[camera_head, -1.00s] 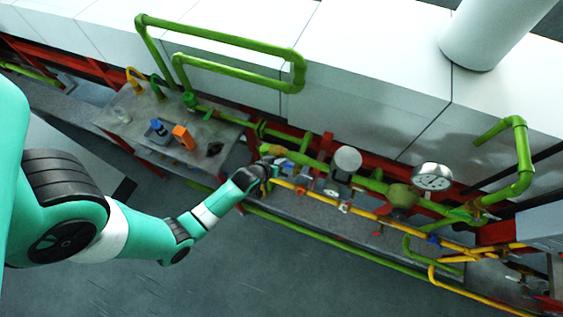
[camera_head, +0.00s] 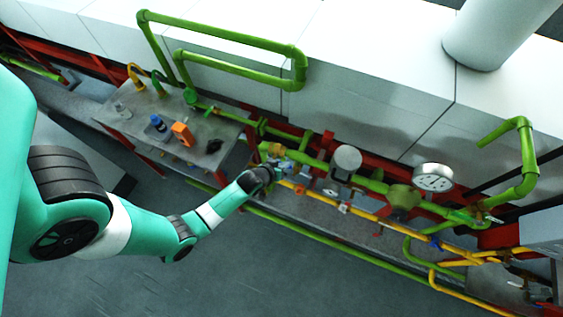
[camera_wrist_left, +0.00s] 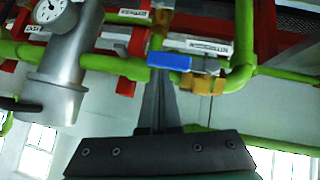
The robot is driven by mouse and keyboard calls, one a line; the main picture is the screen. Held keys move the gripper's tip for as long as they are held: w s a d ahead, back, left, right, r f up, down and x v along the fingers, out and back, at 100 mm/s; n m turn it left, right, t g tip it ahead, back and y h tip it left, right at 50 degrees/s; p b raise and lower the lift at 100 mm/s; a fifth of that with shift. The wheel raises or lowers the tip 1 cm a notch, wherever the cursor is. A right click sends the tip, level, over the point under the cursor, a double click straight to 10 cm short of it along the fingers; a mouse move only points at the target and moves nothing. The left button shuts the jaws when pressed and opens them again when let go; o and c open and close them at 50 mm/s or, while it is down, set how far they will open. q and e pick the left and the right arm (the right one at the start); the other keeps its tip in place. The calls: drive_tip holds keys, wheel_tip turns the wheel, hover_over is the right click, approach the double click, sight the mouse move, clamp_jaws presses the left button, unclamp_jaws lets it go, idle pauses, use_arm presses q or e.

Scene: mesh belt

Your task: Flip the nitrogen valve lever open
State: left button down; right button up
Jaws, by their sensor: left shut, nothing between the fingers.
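The blue lever (camera_wrist_left: 183,62) shows in the left wrist view, lying crosswise in front of a green pipe, beside brass fittings (camera_wrist_left: 203,84). A white label (camera_wrist_left: 209,47) that seems to read "NITROGEN" sits just above it. My left gripper (camera_wrist_left: 160,84) is shut and empty, its fingers pointing up at the lever's left end. I cannot tell whether they touch it. In the head view my left gripper (camera_head: 278,168) is at the green pipe run, close to a brass valve (camera_head: 276,150); the lever is hard to make out there. My right gripper is not in view.
A grey cylinder (camera_wrist_left: 65,80) with a dial gauge (camera_wrist_left: 50,10) stands left of the fingers in the wrist view. Yellow pipe (camera_head: 365,216) and a pressure gauge (camera_head: 433,177) lie right in the head view. A grey table (camera_head: 125,127) with small items is left. The floor in front is open.

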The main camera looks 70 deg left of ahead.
use_arm(q)
drive_tip(key=shift+r, duration=0.1)
drive_tip(key=s+d+r+p, duration=0.2)
drive_tip(key=r+p, duration=0.1)
drive_tip(key=r, duration=0.3)
drive_tip(key=s+d+r+p, duration=0.3)
drive_tip(key=r, duration=0.3)
drive_tip(key=shift+r, duration=0.3)
drive_tip(key=shift+w, duration=0.1)
